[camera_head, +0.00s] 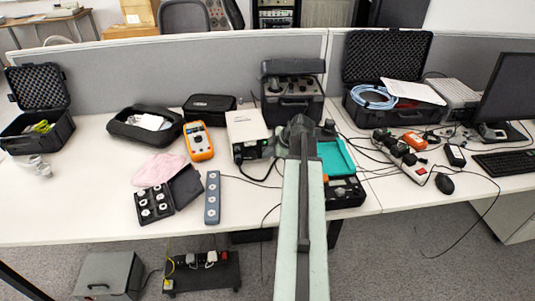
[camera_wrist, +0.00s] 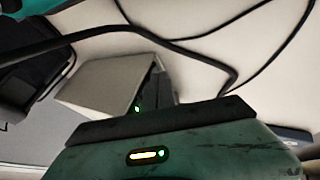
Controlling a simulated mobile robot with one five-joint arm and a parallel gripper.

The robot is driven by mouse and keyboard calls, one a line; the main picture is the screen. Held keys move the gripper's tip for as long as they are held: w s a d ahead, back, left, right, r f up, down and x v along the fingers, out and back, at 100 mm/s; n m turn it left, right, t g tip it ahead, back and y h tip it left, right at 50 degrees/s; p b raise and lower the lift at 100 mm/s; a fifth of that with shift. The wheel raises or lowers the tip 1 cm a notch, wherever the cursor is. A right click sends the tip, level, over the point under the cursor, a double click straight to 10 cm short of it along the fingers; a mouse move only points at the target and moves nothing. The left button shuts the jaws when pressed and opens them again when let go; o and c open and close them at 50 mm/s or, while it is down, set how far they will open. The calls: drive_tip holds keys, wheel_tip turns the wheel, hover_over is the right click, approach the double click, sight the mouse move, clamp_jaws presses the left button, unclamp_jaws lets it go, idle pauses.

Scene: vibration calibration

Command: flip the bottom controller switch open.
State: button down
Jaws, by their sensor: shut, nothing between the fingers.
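A pale boxy unit (camera_head: 248,130) with a dark front and small green lights stands on the desk, just left of my arm's far end. I take it for the controller. A pale box with a small green light (camera_wrist: 108,84) shows tilted in the wrist view. I cannot make out the bottom switch or its position. My gripper (camera_head: 298,127) is shut and empty at the far end of my arm, close to the unit's right side. Its fingertips are not distinct, and I cannot tell whether they touch anything. A teal body with a lit indicator fills the bottom of the wrist view.
A teal-and-black device (camera_head: 337,157) lies right of my arm. Black cables (camera_wrist: 190,40) run close by in the wrist view. A large black case (camera_head: 292,108) stands behind.

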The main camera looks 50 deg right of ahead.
drive_tip(key=shift+s+a, duration=0.35)
drive_tip(key=shift+s+a+r+p, duration=0.15)
drive_tip(key=shift+s+a, duration=0.3)
drive_tip(key=shift+s, duration=0.15)
drive_tip(key=shift+s+a+r+p, duration=0.15)
drive_tip(key=shift+s+a, duration=0.3)
drive_tip(key=shift+s, duration=0.1)
drive_tip(key=p+v, duration=0.8)
drive_tip(key=v, duration=0.2)
drive_tip(key=shift+d, duration=0.2)
drive_tip(key=shift+a, duration=0.1)
